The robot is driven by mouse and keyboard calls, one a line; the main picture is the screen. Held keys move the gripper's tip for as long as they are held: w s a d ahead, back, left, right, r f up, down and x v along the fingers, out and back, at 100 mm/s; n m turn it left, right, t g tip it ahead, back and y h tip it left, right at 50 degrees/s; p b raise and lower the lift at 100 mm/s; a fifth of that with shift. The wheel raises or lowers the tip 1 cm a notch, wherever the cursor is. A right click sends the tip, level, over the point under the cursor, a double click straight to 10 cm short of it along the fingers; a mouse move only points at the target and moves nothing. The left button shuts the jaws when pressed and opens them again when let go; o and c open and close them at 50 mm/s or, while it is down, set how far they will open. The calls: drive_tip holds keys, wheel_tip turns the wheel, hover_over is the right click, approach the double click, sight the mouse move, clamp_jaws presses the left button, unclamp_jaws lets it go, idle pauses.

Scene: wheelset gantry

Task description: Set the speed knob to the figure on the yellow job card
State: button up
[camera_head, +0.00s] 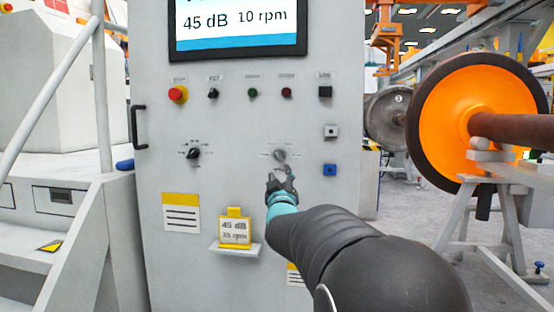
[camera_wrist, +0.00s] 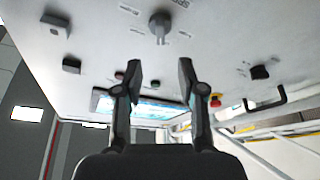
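A grey rotary knob (camera_head: 280,156) sits on the right of the light grey cabinet front, with small marks around it; in the wrist view the knob (camera_wrist: 160,24) is beyond my fingertips, beside lettering that seems to begin "SPE". The yellow job card (camera_head: 235,231) stands on a small ledge and reads 45 dB and what looks like 15 rpm. The display (camera_head: 240,22) reads 45 dB, 10 rpm. My gripper (camera_head: 281,180) is just below the grey knob; in the wrist view my gripper (camera_wrist: 159,68) is open and empty, apart from the knob.
A black knob (camera_head: 193,153) is on the left of the panel. A red button (camera_head: 178,94), small lamps and a blue switch (camera_head: 330,170) surround the area. A black handle (camera_head: 138,128) projects at the left edge. An orange wheel (camera_head: 470,115) stands right.

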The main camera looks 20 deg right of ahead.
sight(279, 157)
drive_tip(key=p+x, duration=0.1)
drive_tip(key=x, duration=0.9)
drive_tip(key=shift+w+r, duration=0.1)
drive_tip(key=shift+w, duration=0.05)
clamp_jaws()
